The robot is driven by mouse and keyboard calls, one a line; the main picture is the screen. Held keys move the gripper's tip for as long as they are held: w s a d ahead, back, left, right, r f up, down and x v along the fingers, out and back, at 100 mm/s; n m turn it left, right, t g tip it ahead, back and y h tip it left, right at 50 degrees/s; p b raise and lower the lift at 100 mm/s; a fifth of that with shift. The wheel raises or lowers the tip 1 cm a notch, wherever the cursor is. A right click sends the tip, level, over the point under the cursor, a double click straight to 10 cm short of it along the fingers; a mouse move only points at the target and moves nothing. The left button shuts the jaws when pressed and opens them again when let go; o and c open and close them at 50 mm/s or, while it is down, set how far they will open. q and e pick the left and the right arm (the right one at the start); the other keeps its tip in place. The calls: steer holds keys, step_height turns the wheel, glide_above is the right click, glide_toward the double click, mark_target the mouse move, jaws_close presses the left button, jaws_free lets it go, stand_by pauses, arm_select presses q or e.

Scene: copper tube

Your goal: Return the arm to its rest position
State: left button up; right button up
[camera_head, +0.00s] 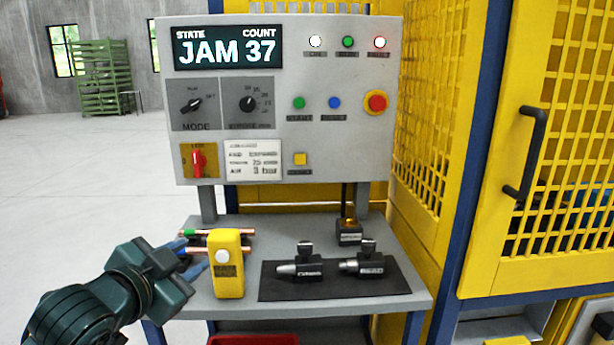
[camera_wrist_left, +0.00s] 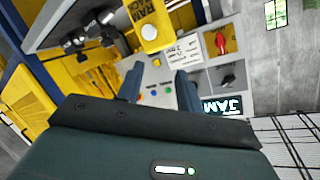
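My left gripper (camera_head: 190,256) reaches in from the left over the table's left edge, beside the yellow box. In the left wrist view its two fingers (camera_wrist_left: 158,88) are apart with nothing held between them. Two copper-ended tubes (camera_head: 232,232) lie on the table behind the yellow box, partly hidden by the box and my fingers. Whether the fingers touch them cannot be told. My right gripper is in neither view.
The yellow box (camera_head: 227,279) with a white button stands upright on the grey table (camera_head: 408,299). A black mat (camera_head: 335,291) holds two dark tools. The control panel (camera_head: 225,100) reads JAM 37. A yellow mesh cage (camera_head: 540,120) stands at right; open floor (camera_head: 60,200) lies left.

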arm_select(q)
steer(key=s+d+f+n+g+p, duration=0.15)
steer(key=s+f, duration=0.25)
steer(key=f, duration=0.6)
steer(key=s+d+f+n+g+p, duration=0.1)
steer(key=s+d+f+n, duration=0.2)
steer(key=f, duration=0.7)
steer(key=s+f+n+g+p, duration=0.1)
steer(key=s+f+n, duration=0.1)
steer(key=s+f, duration=0.8)
steer(key=s, duration=0.3)
steer(key=shift+s+d+f, duration=0.2)
steer(key=shift+s, duration=0.05)
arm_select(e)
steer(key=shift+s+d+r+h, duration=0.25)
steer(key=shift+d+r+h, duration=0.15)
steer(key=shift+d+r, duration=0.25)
arm_select(q)
steer(key=shift+g, duration=0.25)
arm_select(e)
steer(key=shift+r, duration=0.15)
